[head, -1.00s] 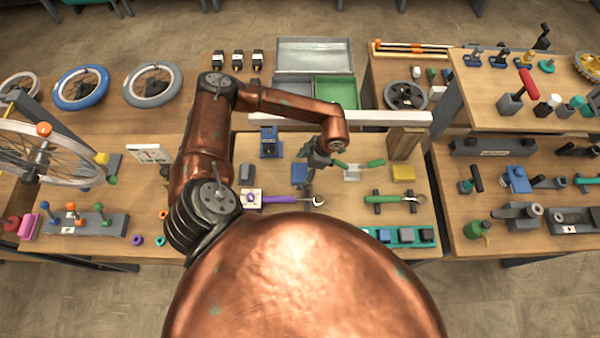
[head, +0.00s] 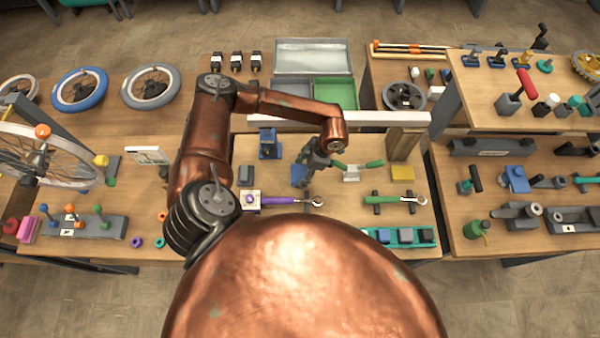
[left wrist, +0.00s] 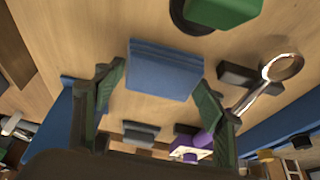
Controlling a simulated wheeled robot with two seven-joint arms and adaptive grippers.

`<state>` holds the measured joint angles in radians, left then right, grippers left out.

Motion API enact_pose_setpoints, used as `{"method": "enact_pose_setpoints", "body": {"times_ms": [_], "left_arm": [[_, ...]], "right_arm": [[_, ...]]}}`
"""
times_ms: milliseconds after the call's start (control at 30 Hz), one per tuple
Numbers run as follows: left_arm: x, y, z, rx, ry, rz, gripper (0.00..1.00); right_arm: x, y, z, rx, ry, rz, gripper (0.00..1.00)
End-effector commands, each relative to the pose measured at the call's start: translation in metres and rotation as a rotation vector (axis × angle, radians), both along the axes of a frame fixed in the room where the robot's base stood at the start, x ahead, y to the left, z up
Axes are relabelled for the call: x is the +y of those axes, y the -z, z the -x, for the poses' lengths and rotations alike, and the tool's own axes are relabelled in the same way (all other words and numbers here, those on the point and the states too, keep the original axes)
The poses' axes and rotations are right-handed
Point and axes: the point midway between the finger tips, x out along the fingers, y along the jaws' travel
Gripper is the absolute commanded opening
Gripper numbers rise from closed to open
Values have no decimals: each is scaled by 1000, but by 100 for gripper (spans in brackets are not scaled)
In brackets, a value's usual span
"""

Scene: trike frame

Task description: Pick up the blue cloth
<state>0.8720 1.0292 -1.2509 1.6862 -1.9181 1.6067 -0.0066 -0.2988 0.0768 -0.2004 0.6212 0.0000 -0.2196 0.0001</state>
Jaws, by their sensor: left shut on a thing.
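The blue cloth (head: 299,174) is a small folded block at the middle of the central table. It looks tilted in the head view. In the left wrist view the cloth (left wrist: 165,70) lies between the two green-padded fingers. My left gripper (head: 304,180) is shut on it. The fingers also show in the left wrist view (left wrist: 160,84). I cannot tell how far the cloth is from the table top. My right gripper is in neither view.
A purple-handled tool (head: 280,200) and a green-handled wrench (head: 388,199) lie in front of the cloth. A green-handled tool (head: 352,172) and a yellow block (head: 402,173) are to its right. A blue stand (head: 269,143) is behind it at left.

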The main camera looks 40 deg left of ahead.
Motion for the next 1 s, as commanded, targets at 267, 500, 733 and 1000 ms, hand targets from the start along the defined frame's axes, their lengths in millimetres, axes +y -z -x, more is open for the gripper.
{"method": "enact_pose_setpoints", "body": {"times_ms": [267,500,733,1000], "left_arm": [[0,-19,-1,-3,0,0,41],[-5,-65,28,-2,4,1,41],[-15,-103,81,1,5,1,41],[-24,-124,125,0,2,1,41]], "right_arm": [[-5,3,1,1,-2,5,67],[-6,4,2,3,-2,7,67],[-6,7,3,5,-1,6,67],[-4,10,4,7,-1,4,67]]}}
